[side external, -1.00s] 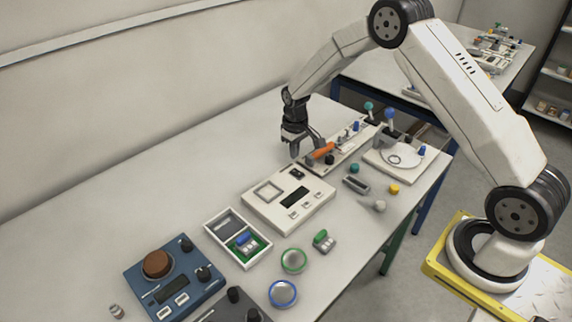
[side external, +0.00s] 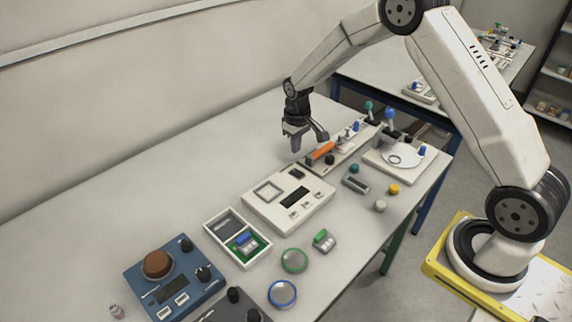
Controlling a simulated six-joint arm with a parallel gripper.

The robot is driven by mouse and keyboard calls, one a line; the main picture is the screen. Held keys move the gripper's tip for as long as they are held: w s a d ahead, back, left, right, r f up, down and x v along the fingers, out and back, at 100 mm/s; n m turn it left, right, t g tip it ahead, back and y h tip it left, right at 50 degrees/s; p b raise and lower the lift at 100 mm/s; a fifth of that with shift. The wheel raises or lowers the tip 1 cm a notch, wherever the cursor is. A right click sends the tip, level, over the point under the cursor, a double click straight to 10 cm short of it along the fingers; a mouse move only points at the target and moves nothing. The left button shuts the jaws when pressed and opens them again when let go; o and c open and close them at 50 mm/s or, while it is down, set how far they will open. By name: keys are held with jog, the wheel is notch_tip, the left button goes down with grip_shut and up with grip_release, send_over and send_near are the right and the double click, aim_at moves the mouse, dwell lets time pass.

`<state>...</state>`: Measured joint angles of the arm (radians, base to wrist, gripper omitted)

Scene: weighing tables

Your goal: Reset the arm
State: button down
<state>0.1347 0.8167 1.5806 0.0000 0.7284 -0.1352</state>
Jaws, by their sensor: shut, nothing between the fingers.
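My gripper (side external: 304,144) is dark grey and points down over the far part of the white table (side external: 130,205). It is shut and empty. It hangs above the table, behind the white scale (side external: 326,201) and left of the orange-handled piece (side external: 320,151). It appears clear of both. My pale arm reaches in from the right and bends high at the top of the view.
A blue device with a brown knob (side external: 157,263) stands at the front left. A divided tray (side external: 262,254), a green ring (side external: 305,262) and a blue ring (side external: 294,294) lie nearby. A white balance plate (side external: 377,165) stands at the right. The table's left part is clear.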

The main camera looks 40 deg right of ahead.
jog(key=s+a+r, duration=0.2)
jog(key=s+r, duration=0.1)
jog(key=s, duration=0.4)
jog(key=s+a+r+t, duration=0.1)
jog(key=s+a+r, duration=0.1)
jog(key=s, duration=0.5)
jog(key=s+a+r+t, duration=0.1)
jog(key=s+a+r, duration=0.1)
jog(key=s, duration=0.6)
jog(key=shift+a+r, duration=0.4)
jog(key=shift+r, duration=0.45)
